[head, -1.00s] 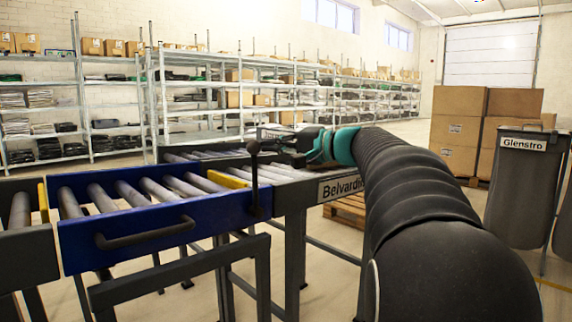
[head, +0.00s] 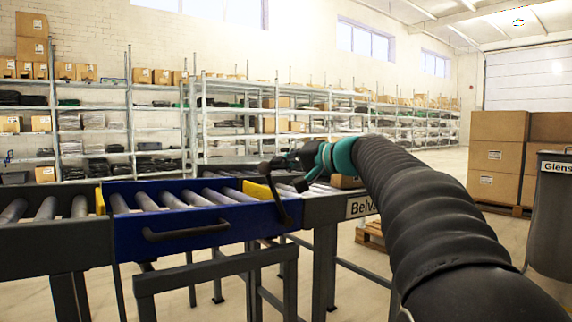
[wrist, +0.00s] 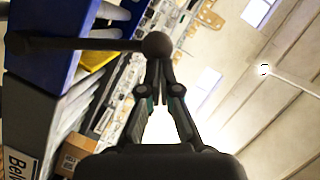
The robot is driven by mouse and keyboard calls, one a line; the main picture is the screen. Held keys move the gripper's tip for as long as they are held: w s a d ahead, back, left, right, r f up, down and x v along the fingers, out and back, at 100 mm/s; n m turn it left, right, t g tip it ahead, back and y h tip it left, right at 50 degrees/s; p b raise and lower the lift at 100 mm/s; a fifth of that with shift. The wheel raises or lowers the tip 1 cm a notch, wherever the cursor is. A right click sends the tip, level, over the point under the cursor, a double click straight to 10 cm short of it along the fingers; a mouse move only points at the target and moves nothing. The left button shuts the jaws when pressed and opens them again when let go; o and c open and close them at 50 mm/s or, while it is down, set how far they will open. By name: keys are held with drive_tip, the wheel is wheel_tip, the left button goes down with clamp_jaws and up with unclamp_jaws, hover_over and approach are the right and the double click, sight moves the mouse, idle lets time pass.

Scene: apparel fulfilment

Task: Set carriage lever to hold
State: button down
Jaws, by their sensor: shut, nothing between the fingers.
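The carriage is a blue roller section (head: 205,236) with a dark bar handle (head: 186,232) on its front. The carriage lever (head: 280,197) is a dark rod with a ball knob, mounted at the carriage's right end; its top leans left in the head view. In the wrist view the lever's rod (wrist: 90,44) runs across to the round knob (wrist: 157,45). My gripper (wrist: 160,66) is shut and empty, its fingertips right at the knob; I cannot tell whether they touch. In the head view my gripper (head: 276,165) reaches the knob from the right.
Grey roller conveyors flank the carriage, one at left (head: 45,235) and one at right with a "Belva..." label (head: 362,206). Yellow blocks (head: 258,190) mark the joints. Cartons (head: 497,150) and a grey bin (head: 552,215) stand at right. Shelving lines the back.

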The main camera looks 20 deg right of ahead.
drive_tip(key=shift+a, duration=0.2)
drive_tip(key=w+d+r+p+v, duration=0.1)
drive_tip(key=d+r+v, duration=0.1)
drive_tip(key=v, duration=1.1)
drive_tip(key=shift+w, duration=0.35)
drive_tip(key=shift+a, duration=0.15)
